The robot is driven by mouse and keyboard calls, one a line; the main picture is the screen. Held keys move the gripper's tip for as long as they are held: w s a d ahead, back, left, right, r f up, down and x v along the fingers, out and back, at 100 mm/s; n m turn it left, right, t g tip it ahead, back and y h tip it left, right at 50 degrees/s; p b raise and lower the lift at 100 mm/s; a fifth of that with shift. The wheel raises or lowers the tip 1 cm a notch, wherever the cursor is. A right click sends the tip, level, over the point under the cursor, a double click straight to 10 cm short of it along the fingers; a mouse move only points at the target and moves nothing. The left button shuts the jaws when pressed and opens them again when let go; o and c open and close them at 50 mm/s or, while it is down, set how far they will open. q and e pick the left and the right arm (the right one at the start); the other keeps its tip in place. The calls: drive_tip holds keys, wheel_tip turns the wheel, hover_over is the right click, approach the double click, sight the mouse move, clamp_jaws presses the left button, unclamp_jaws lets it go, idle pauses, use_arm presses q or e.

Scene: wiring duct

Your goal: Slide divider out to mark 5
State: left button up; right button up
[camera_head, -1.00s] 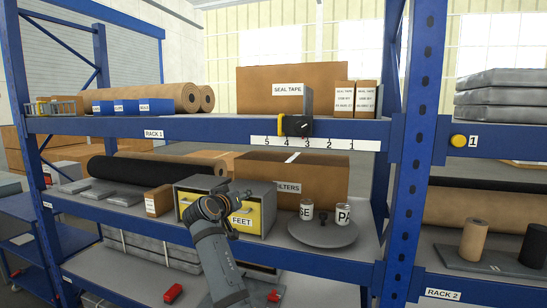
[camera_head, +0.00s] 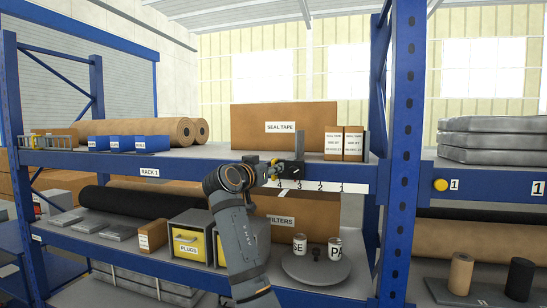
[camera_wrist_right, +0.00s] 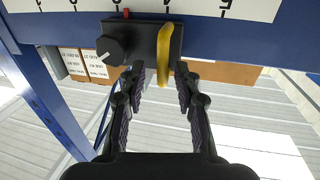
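The divider is an upright grey plate (camera_head: 299,146) on the upper shelf, beside the seal tape box. Its dark block (camera_wrist_right: 120,42) sits at the shelf's front edge, with a round knob and a yellow handle (camera_wrist_right: 165,55). A red pointer (camera_wrist_right: 126,13) on it is near mark 3 of the white scale (camera_head: 330,187); the wrist view is upside down. My right gripper (camera_wrist_right: 162,75) is open, its fingers on either side of the handle's free end, with gaps visible. In the head view, my right gripper (camera_head: 268,170) partly covers the block and mark 5. My left gripper is not in view.
The seal tape box (camera_head: 285,110) stands behind the divider, and two small cartons (camera_head: 344,143) stand to its right. Blue bins (camera_head: 125,143) and rolls are at the left. The shelf top left of the divider is clear. A blue rack post (camera_head: 403,150) stands at the right.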

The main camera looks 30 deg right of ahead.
drive_tip(key=shift+x, duration=0.9)
drive_tip(key=shift+w+a+f, duration=0.1)
drive_tip(key=shift+a, duration=0.05)
drive_tip(key=c, duration=0.4)
clamp_jaws()
